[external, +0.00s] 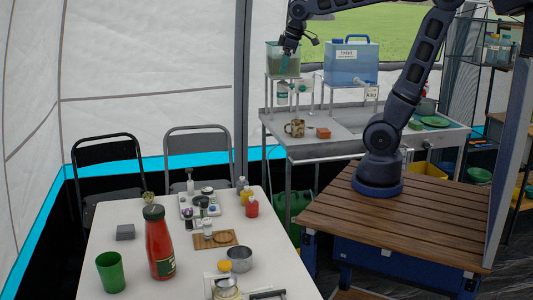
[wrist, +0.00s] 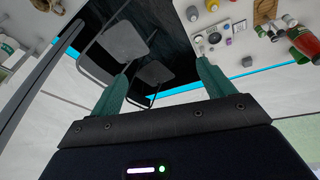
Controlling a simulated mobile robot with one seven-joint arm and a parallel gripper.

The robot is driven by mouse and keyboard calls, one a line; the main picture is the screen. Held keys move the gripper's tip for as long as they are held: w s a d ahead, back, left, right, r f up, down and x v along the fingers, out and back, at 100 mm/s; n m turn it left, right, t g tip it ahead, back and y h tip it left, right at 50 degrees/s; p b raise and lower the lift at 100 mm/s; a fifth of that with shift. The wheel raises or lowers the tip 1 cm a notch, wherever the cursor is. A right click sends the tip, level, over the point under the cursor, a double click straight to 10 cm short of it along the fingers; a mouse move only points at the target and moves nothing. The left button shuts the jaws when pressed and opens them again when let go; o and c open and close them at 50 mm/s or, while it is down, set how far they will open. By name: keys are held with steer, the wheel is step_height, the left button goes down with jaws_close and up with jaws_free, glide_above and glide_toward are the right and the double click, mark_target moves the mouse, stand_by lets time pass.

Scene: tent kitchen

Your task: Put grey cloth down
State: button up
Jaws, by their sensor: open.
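A small grey folded block that looks like the grey cloth (external: 125,232) lies on the left part of the white table (external: 105,252), behind the green cup. My gripper (external: 285,62) is raised high at the back, by the green-tinted water tank, far from the table. In the wrist view its two teal fingers (wrist: 161,78) are apart with nothing between them; chairs and floor show through the gap.
The green-tinted tank (external: 276,58) and blue water container (external: 351,60) stand on raised racks. Two chairs (external: 197,146) are behind the table.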

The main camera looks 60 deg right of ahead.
steer(key=s+d+f+m, duration=0.2)
steer(key=s+d, duration=0.1)
steer(key=s, duration=0.3)
steer(key=s+d+f+m+t, duration=0.1)
steer(key=s+d+f+m, duration=0.2)
steer(key=s, duration=0.4)
steer(key=shift+s+d+f, duration=0.15)
steer(key=shift+s+f, duration=0.15)
